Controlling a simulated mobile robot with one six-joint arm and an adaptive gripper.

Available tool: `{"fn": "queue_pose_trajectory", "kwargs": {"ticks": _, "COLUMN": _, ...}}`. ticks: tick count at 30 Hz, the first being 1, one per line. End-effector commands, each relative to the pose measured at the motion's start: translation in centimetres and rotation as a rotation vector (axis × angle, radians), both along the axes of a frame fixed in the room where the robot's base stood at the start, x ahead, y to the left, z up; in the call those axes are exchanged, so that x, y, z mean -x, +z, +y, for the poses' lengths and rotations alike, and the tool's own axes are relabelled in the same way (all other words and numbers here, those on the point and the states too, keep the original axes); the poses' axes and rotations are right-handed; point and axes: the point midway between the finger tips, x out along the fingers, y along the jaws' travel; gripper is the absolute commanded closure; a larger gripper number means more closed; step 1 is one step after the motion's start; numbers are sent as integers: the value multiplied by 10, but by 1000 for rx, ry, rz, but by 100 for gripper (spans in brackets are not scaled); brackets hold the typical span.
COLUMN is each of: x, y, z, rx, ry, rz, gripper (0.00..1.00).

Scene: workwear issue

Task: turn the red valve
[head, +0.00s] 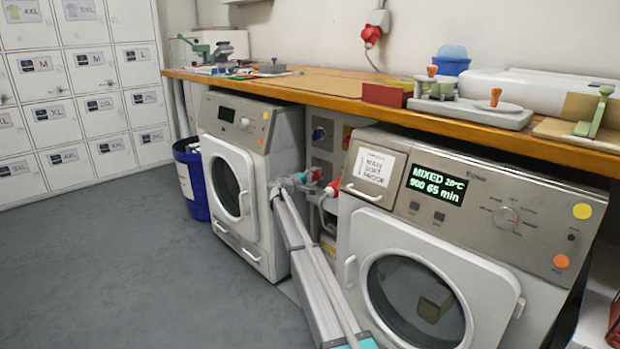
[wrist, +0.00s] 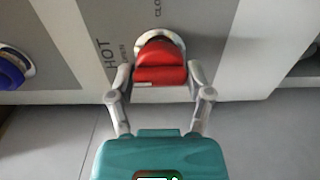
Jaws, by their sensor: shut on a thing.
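The red valve (wrist: 160,68) is a rounded red handle on a pale round collar, set on a grey panel. In the wrist view my gripper (wrist: 160,82) has one finger on each side of the handle, closed on it. In the head view my arm reaches into the gap between the two washing machines, where red (head: 333,188) shows at its end. My fingers are too small there to make out clearly, and part of the valve is hidden.
A blue valve (wrist: 12,68) sits left on the panel in the wrist view. The left machine (head: 232,180) and right machine (head: 410,265) flank my arm closely. A wooden counter (head: 330,92) runs above. The grey floor (head: 120,270) at left is open.

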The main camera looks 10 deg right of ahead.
Motion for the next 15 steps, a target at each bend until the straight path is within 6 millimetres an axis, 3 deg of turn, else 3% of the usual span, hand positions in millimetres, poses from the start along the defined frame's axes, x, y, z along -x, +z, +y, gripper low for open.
{"fn": "queue_pose_trajectory", "kwargs": {"ticks": 3, "x": 1, "y": 0, "z": -5, "rx": 0, "ry": -8, "rz": 1, "gripper": 82}}
{"fn": "queue_pose_trajectory", "kwargs": {"ticks": 4, "x": 1, "y": 0, "z": -5, "rx": 0, "ry": -8, "rz": 1, "gripper": 31}}
{"fn": "queue_pose_trajectory", "kwargs": {"ticks": 9, "x": 1, "y": 0, "z": -3, "rx": 0, "ry": -5, "rz": 0, "gripper": 0}}
{"fn": "queue_pose_trajectory", "kwargs": {"ticks": 15, "x": 0, "y": 0, "z": -1, "rx": -1, "ry": -2, "rz": -1, "gripper": 0}}
